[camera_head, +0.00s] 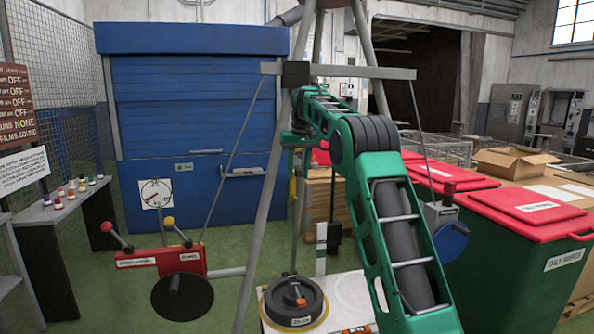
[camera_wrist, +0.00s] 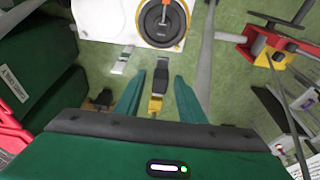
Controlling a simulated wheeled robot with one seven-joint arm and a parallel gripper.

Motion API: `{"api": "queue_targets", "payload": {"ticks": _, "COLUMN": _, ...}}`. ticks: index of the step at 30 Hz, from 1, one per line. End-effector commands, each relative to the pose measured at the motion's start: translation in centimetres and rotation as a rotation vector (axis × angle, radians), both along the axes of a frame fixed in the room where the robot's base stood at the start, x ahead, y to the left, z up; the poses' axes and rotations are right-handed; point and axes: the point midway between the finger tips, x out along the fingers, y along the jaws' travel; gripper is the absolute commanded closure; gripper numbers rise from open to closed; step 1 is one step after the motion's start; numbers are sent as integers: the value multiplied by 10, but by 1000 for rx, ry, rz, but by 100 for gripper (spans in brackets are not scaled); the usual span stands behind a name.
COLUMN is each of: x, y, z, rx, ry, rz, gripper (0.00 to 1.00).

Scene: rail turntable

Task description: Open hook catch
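No part that I can name for certain as the hook catch shows. My gripper (camera_wrist: 160,90) is open in the wrist view, its two green fingers apart. A small black-and-yellow piece (camera_wrist: 156,103) shows between the fingers, with gaps on both sides; I cannot tell whether it is the catch or how far below the fingers it lies. In the head view my green arm bends down near the tripod, and its end is mostly hidden behind the arm links. A round dark weight (camera_head: 294,302) with an orange-topped stem stands on a white platform (camera_head: 345,300); the weight also shows in the wrist view (camera_wrist: 153,30).
A beam (camera_head: 345,71) crosses the grey tripod (camera_head: 266,210). A red lever box (camera_head: 160,262) with a black disc (camera_head: 182,297) is at left. A blue crank wheel (camera_head: 451,242) and a red-lidded green bin (camera_head: 525,245) are at right.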

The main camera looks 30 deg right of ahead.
Motion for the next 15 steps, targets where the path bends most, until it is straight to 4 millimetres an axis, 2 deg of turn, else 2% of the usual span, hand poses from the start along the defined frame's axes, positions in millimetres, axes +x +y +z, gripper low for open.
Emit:
{"api": "queue_targets", "payload": {"ticks": 5, "x": -3, "y": 1, "z": 17, "rx": 0, "ry": -2, "rz": 0, "gripper": 64}}
{"api": "queue_targets", "payload": {"ticks": 15, "x": -16, "y": 4, "z": 78, "rx": -1, "ry": -4, "rz": 0, "gripper": 64}}
